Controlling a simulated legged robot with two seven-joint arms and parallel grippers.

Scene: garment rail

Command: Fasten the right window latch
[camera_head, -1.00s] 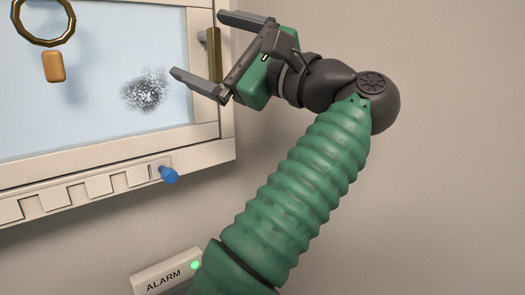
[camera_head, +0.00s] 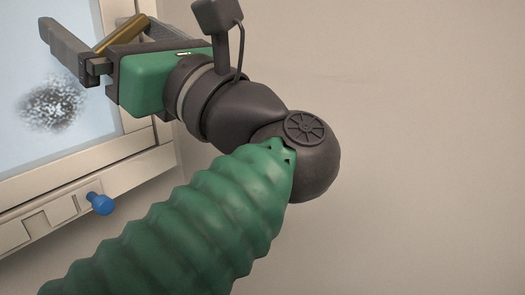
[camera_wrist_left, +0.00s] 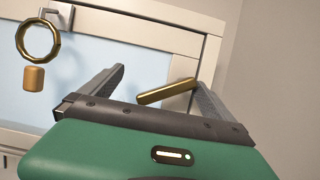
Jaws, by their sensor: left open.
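The right window latch is a brass bar (camera_head: 122,33), slanted across the right side of the window frame (camera_head: 150,165). In the left wrist view the brass bar (camera_wrist_left: 165,92) lies between my two fingers, with its right end near the right finger; I cannot tell whether it touches. My left gripper (camera_head: 92,25) is open at the latch. It also shows open in the left wrist view (camera_wrist_left: 158,80). The gripper body hides part of the frame around the latch. My right gripper is not in view.
A blue knob (camera_head: 101,203) sticks out from the notched lower sill (camera_head: 45,222). The pane has a frosted patch (camera_head: 52,108). The wall (camera_head: 430,150) at right is bare.

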